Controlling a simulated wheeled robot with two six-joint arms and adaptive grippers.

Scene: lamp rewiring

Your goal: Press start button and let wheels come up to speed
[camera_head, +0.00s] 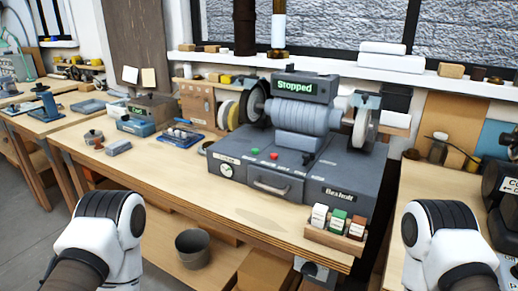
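The grey bench grinder (300,115) stands on the wooden workbench, and its display (297,86) reads "Stopped". A green button (255,151) and a red button (273,155) sit on the top of its base, near the front, with a dark knob or lever (307,158) to their right. One wheel (254,102) is on the left end of the motor and another wheel (363,129) on the right end. White and black parts of my two arms show at the lower left and lower right. Neither of my grippers is in view.
A small rack of white, green and red blocks (338,221) is at the bench's front right. A grey bucket (192,249) is below the bench. A blue tray (181,137) and small boxes lie left of the grinder. The bench front before the grinder is clear.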

